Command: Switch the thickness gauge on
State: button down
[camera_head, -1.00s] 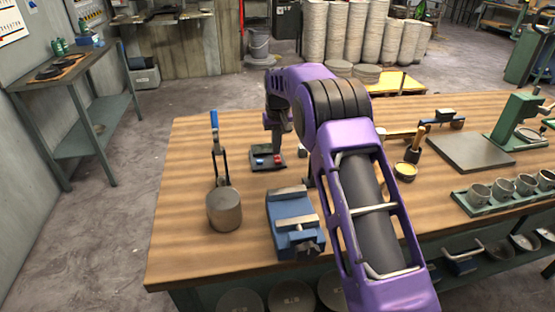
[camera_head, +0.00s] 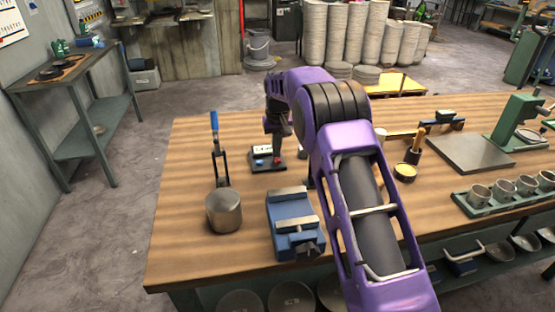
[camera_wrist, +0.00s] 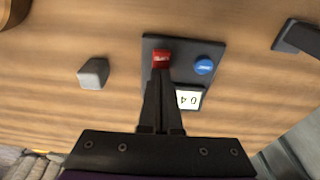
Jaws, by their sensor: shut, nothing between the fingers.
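The thickness gauge (camera_head: 268,166) is a small dark plate on the wooden bench, below my gripper; it also shows in the wrist view (camera_wrist: 183,58). It has a red button (camera_wrist: 161,57), a blue button (camera_wrist: 204,66) and a lit white display (camera_wrist: 189,99) reading about 0.4, upside down in the wrist view. My gripper (camera_wrist: 160,80) is shut and empty, pointing down with its fingertips at the red button; in the head view, my gripper (camera_head: 277,157) partly hides that button. I cannot tell whether the tips press it.
A grey block (camera_wrist: 93,73) stands beside the gauge. The head view shows a blue vise (camera_head: 292,228), a steel cylinder (camera_head: 224,211) and a blue-handled tool (camera_head: 215,140) nearby. A tray of cups (camera_head: 480,205) and a flat plate (camera_head: 470,152) lie right.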

jog(key=shift+r+p, duration=1.45)
jog(key=shift+r, duration=1.95)
